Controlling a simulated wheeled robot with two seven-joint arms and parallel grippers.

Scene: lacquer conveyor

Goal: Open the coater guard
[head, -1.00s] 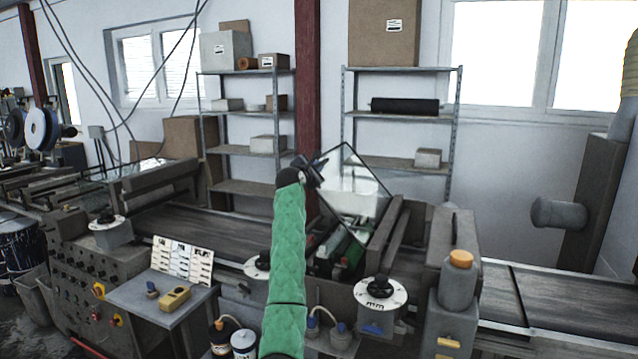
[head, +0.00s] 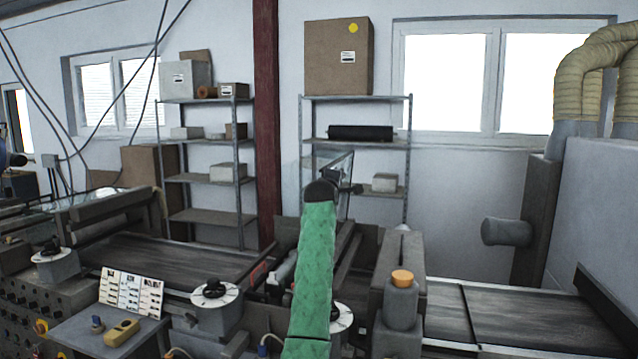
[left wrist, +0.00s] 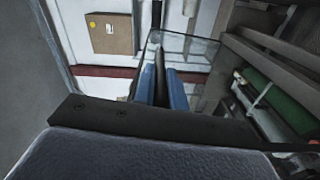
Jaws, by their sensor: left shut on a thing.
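The coater guard (head: 345,165) is a clear panel with a dark thin frame. It stands steeply raised above the coater, partly hidden by my green-sleeved arm. In the left wrist view the clear guard panel (left wrist: 195,47) lies just beyond the fingers. My left gripper (head: 343,184) is at the guard's raised part in the head view. In the left wrist view its blue fingers (left wrist: 160,82) are shut on a dark bar (left wrist: 157,66) at the guard, which looks like its handle. My right gripper is not in view.
A green roller (left wrist: 285,103) lies in the open coater, right in the left wrist view. Shelves (head: 355,98) with boxes stand behind. Dials, a side table (head: 85,335) and the conveyor (head: 170,257) are left.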

